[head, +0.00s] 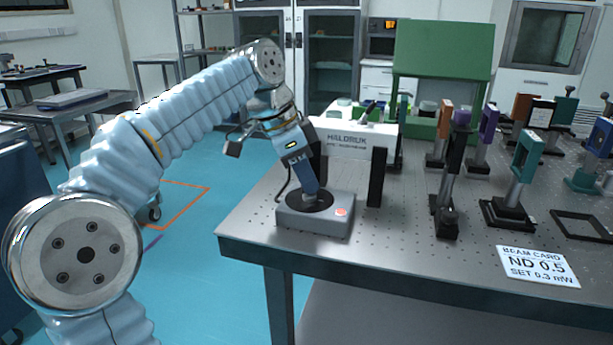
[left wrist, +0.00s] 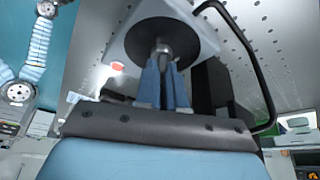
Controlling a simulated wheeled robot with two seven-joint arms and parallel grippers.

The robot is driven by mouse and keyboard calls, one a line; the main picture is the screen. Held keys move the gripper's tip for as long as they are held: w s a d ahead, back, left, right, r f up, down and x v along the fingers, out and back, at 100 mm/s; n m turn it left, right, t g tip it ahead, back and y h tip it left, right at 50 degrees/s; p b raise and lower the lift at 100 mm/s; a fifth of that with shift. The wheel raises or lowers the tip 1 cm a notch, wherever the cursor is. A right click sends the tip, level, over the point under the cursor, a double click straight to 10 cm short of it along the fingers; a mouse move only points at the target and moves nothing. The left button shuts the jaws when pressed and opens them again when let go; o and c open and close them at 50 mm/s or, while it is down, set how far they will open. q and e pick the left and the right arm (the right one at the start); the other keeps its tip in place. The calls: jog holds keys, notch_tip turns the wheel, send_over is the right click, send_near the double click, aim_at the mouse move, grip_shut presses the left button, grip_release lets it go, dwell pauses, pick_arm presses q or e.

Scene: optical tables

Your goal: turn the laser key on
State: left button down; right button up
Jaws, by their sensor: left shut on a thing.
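The laser key box (head: 318,221) is a grey box at the near left corner of the optical table. It has a round black disc (head: 296,201) on top and a red button (head: 341,211) at its right. My left gripper (head: 313,194) points down onto the disc from above. In the left wrist view its blue fingers (left wrist: 165,68) are closed on a small metallic key (left wrist: 162,47) at the centre of the black disc. In the head view the fingers and wrist hide the key. Its turn angle cannot be read. My right gripper is not in view.
A white HALDRUK unit (head: 349,146) stands close behind the key box, with a black upright part (head: 376,177) to the right. Several optic posts stand farther right. A beam card (head: 537,266) lies near the front edge. The tabletop between box and card is clear.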

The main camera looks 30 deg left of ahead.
pick_arm(q)
jog(key=m, duration=0.2)
jog(key=m+g, duration=0.1)
jog(key=m, duration=0.1)
jog(key=m+g+h, duration=0.1)
jog(key=shift+w+f+m, duration=0.1)
jog(key=shift+f+m, duration=0.2)
jog(key=shift+m, duration=0.1)
dwell(0.4)
jog(key=c, duration=1.2)
grip_release()
jog(key=shift+c, duration=0.2)
jog(key=shift+r, duration=0.1)
